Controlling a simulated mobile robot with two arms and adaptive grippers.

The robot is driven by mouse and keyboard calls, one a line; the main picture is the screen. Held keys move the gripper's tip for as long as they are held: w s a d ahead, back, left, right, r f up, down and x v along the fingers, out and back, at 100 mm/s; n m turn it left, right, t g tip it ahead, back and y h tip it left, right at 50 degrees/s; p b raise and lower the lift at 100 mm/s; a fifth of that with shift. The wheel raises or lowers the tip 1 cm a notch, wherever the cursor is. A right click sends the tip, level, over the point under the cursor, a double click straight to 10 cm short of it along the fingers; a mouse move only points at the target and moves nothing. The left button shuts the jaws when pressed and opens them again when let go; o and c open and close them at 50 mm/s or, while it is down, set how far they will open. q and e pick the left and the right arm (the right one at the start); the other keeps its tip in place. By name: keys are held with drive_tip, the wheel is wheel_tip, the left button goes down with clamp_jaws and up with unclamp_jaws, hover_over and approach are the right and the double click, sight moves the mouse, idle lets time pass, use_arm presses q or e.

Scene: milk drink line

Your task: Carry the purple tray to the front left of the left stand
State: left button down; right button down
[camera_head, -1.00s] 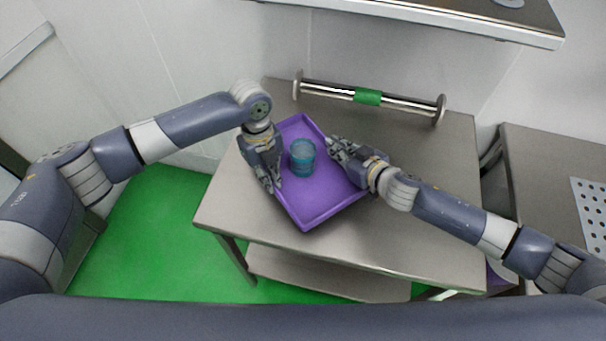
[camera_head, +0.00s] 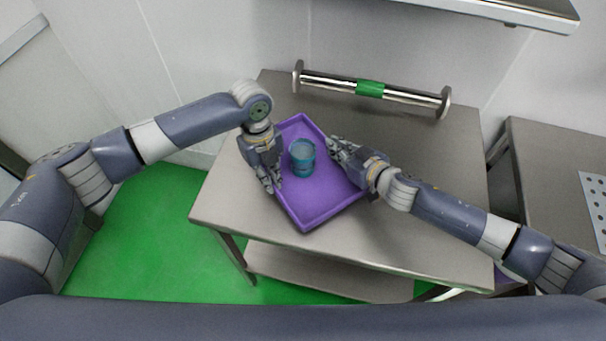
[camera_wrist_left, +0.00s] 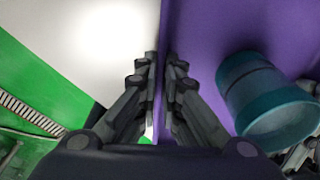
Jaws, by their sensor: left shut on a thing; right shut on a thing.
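The purple tray (camera_head: 318,205) is over the left part of the steel table in the head view, turned at an angle. A translucent blue-teal cup (camera_head: 303,158) stands upright in it. My left gripper (camera_head: 272,186) is shut on the tray's left wall. The left wrist view shows its fingers (camera_wrist_left: 160,85) on both sides of the wall, with the cup (camera_wrist_left: 265,100) just to the right. My right gripper (camera_head: 336,146) is shut on the tray's opposite wall; the wall between its fingers is partly hidden. I cannot tell how high the tray is above the table.
The steel table (camera_head: 420,150) has a bar with a green band (camera_head: 370,88) along its back. Free table top lies behind and to the right of the tray. Another steel table (camera_head: 545,170) stands at the right. A shelf (camera_head: 470,12) hangs above. Green floor (camera_head: 150,235) is open at the left.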

use_arm(q)
drive_tip(key=shift+s+f+b, duration=0.1)
drive_tip(key=shift+f+b, duration=0.5)
drive_tip(key=shift+f, duration=0.15)
use_arm(e)
drive_tip(key=shift+f, duration=0.7)
use_arm(q)
drive_tip(key=c, duration=1.8)
unclamp_jaws()
use_arm(e)
drive_tip(key=c, duration=1.8)
unclamp_jaws()
use_arm(q)
drive_tip(key=shift+o, duration=0.2)
drive_tip(key=shift+r, duration=0.15)
use_arm(e)
drive_tip(key=shift+s+d, duration=0.1)
drive_tip(key=shift+s, duration=0.05)
use_arm(q)
wheel_tip(320, 180, up, 12)
drive_tip(key=w, duration=0.1)
drive_tip(key=shift+a, duration=0.45)
use_arm(e)
drive_tip(key=v, duration=1.1)
drive_tip(key=shift+s+d+r, duration=0.15)
drive_tip(key=shift+s, duration=0.1)
